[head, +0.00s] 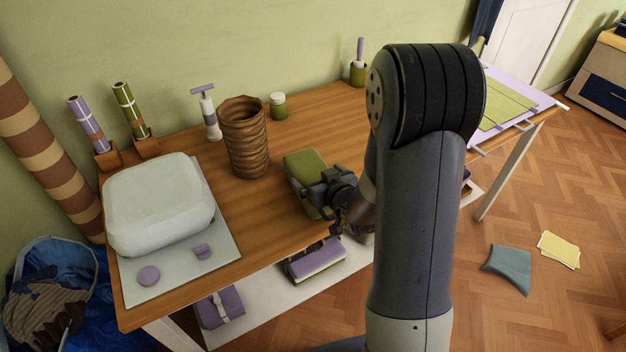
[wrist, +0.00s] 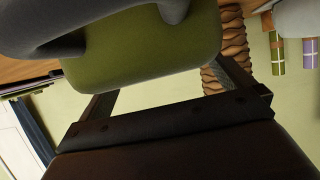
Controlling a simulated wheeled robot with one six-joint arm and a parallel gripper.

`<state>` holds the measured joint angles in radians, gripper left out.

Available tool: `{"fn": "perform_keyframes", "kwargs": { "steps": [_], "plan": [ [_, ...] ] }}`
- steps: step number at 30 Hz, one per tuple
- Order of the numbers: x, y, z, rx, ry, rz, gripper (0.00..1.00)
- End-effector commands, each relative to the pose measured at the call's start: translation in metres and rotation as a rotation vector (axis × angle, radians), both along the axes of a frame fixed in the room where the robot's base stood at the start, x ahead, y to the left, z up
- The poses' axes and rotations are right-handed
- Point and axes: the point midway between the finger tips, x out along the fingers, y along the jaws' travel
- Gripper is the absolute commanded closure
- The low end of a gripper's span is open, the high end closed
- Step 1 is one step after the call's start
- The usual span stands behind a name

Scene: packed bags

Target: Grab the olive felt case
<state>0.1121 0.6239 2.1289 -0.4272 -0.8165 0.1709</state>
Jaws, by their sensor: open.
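The olive felt case (head: 304,178) lies on the wooden table near its front edge. My gripper (head: 328,188) is open at the case's right side, close to it and overlapping it in the head view. In the wrist view the case (wrist: 145,50) fills the top middle, with grey curved parts across it. My gripper's two fingers (wrist: 165,88) stand apart, reaching toward the case's lower edge. Their tips are partly hidden by the case, and I cannot tell whether they touch it.
A brown ribbed vase (head: 246,138) stands behind and left of the case. A pale rounded bag (head: 160,204) sits on a mat at left. A purple case (head: 317,260) lies on the shelf below. A small green jar (head: 278,106) stands farther back.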

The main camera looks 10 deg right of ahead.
Motion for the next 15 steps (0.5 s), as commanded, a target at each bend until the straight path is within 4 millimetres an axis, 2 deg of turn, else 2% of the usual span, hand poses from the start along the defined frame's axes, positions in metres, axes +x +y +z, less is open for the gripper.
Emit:
{"fn": "perform_keyframes", "kwargs": {
  "steps": [4, 12, 15],
  "plan": [
    [0.0112, 0.0025, -0.0052, 0.0, 0.002, 0.0, 0.0],
    [0.0133, 0.0027, -0.0061, -0.001, 0.001, -0.001, 0.0],
    [0.0132, 0.0028, -0.006, -0.001, 0.001, -0.001, 0.07]
  ]
}}
